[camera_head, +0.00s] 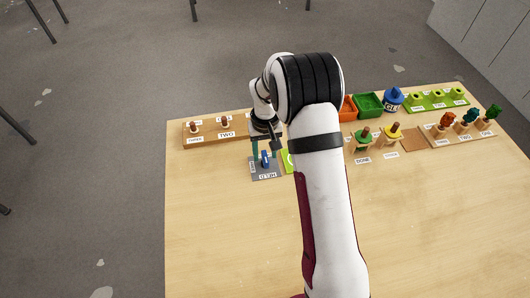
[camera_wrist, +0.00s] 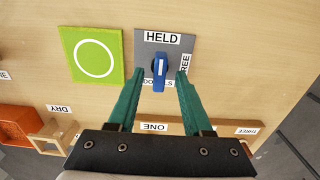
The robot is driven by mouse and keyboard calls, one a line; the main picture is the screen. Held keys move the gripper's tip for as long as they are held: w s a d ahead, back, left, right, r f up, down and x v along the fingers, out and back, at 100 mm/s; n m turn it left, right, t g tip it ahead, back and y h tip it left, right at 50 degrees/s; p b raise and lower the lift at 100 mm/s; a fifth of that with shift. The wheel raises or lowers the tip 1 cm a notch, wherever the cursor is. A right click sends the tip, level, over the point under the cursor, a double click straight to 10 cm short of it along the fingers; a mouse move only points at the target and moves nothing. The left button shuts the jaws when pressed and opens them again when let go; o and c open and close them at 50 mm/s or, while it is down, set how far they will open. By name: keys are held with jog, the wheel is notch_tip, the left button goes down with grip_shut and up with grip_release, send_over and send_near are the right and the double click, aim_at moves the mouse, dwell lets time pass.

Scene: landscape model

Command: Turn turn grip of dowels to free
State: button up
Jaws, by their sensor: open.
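The blue turn grip (camera_wrist: 160,66) stands on a grey plate (camera_wrist: 143,46); in the head view the grip (camera_head: 265,159) shows on its plate (camera_head: 268,174). Its white line lies along the picture's vertical, towards the HELD label (camera_wrist: 161,38). The DOWELS label (camera_wrist: 150,82) is partly hidden behind the grip. My gripper (camera_wrist: 160,74) is open, with one green finger on each side of the grip and visible gaps between. Whether the fingertips are down at grip height is unclear.
A green square with a white ring (camera_wrist: 95,72) lies beside the plate. A wooden rack with brown pegs (camera_head: 205,138) stands behind it. Bins (camera_head: 369,103), a glue pot (camera_head: 393,97) and more racks (camera_head: 437,101) stand to the right. The front table (camera_head: 230,240) is clear.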

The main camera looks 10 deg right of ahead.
jog(key=shift+f, duration=0.55)
jog(key=shift+c, duration=0.3)
grip_shut()
